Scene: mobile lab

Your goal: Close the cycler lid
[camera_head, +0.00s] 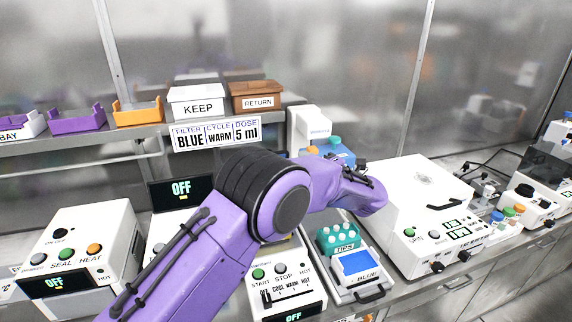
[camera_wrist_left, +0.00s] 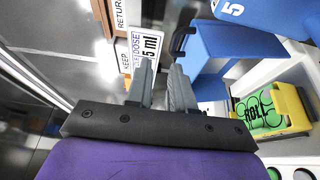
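The head view hides this gripper behind the arm. My right gripper is in neither view.
A tips tray (camera_head: 345,263) and a closed white SPIN machine (camera_head: 420,210) stand right of the cycler. A SEAL/HEAT machine (camera_head: 82,250) stands left. KEEP (camera_head: 197,101) and RETURN (camera_head: 256,96) boxes sit on the shelf behind. The wrist view shows a yellow holder (camera_wrist_left: 294,108).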

